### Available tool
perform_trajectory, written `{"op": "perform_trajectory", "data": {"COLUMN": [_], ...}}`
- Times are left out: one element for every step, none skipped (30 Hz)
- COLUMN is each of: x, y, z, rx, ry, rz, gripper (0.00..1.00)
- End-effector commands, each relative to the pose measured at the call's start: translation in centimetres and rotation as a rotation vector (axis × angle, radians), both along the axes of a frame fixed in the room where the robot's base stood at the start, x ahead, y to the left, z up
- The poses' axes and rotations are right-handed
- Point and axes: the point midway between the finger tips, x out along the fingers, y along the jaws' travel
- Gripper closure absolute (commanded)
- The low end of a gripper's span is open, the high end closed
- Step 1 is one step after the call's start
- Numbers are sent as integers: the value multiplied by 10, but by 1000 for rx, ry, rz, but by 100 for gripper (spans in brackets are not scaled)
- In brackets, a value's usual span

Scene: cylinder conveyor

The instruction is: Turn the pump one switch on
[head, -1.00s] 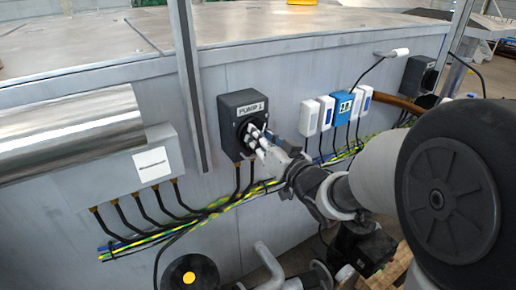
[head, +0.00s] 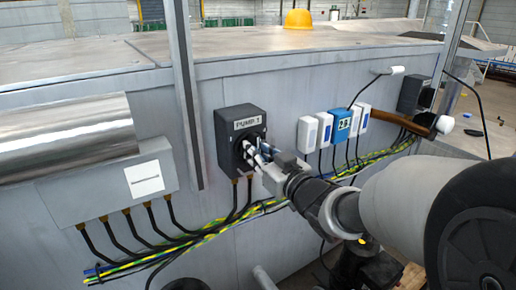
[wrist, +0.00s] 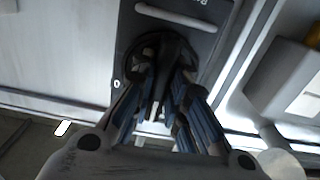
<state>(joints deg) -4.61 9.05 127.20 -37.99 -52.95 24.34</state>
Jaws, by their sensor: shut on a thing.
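The pump one switch is a dark grey box (head: 241,130) labelled "PUMP 1" on the grey cabinet wall, left of centre in the head view. Its dark round knob (wrist: 158,55) shows in the wrist view, partly hidden by the fingers. A "0" mark is printed on the box left of the knob. My gripper (head: 250,150) is at the front of the box, with its fingers shut on the knob. The fingers also show in the wrist view (wrist: 165,90), one on each side of the knob. The knob's exact angle is hard to tell.
White and blue modules (head: 340,125) are mounted right of the switch. A vertical metal post (head: 184,100) stands close on its left. Yellow-green and black cables (head: 215,230) run below. A second dark box (head: 413,95) is at the far right. A yellow helmet (head: 298,19) lies on top.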

Motion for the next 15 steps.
{"op": "perform_trajectory", "data": {"x": [0,0,0,0,0,0,0,0,0,0,0,0,0,0,0], "y": [0,0,0,0,0,0,0,0,0,0,0,0,0,0,0], "z": [0,0,0,0,0,0,0,0,0,0,0,0,0,0,0], "rx": [-4,-4,-4,-4,-4,-3,-3,-3,-2,-2,-2,-2,-2,-2,-1], "ry": [-1,-1,-1,-1,-1,-1,-1,-1,-1,-1,-1,-1,-1,-1,-1], "rz": [0,0,0,0,0,0,0,0,0,0,0,0,0,0,0], "gripper": [100,100,100,100,85,82,80,78,75,73,71,69,67,66,66]}}
